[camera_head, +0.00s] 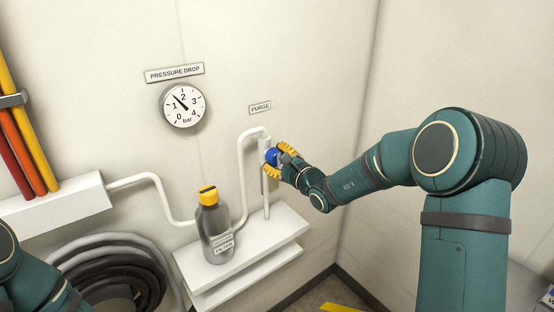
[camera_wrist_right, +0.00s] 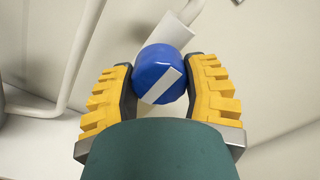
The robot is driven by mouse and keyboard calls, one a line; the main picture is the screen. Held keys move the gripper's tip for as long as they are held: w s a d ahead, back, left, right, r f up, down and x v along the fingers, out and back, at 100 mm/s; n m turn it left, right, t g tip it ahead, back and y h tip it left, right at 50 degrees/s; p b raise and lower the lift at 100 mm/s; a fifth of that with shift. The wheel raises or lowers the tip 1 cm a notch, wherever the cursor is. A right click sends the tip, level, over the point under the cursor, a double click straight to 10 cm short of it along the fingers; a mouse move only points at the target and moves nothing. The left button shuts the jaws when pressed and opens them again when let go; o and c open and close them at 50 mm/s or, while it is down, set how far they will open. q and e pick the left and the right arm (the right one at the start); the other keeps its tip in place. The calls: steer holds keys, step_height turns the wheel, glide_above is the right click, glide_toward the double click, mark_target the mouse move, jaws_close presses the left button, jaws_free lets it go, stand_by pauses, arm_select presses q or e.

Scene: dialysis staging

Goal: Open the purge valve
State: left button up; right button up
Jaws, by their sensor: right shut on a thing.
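The purge valve is a round blue knob (camera_head: 272,156) on the white pipe below the PURGE label (camera_head: 260,107). My right gripper (camera_head: 277,159) is at the valve, its yellow fingers on either side of the knob. In the right wrist view the blue knob (camera_wrist_right: 160,74) sits between the two yellow fingers (camera_wrist_right: 161,84), and a white bar runs diagonally across its face. The gripper is shut on the knob. Of my left arm only a teal part shows at the lower left; its gripper is out of view.
A pressure gauge (camera_head: 183,105) under a PRESSURE DROP label hangs on the wall, its needle near 1.5. A grey filter bottle (camera_head: 215,232) with a yellow cap stands on the white shelf (camera_head: 282,226). A coiled dark hose (camera_head: 115,268) is at lower left. White pipes (camera_head: 160,193) run along the wall.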

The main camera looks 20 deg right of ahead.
steer(key=o, duration=1.2)
steer(key=v, duration=1.2)
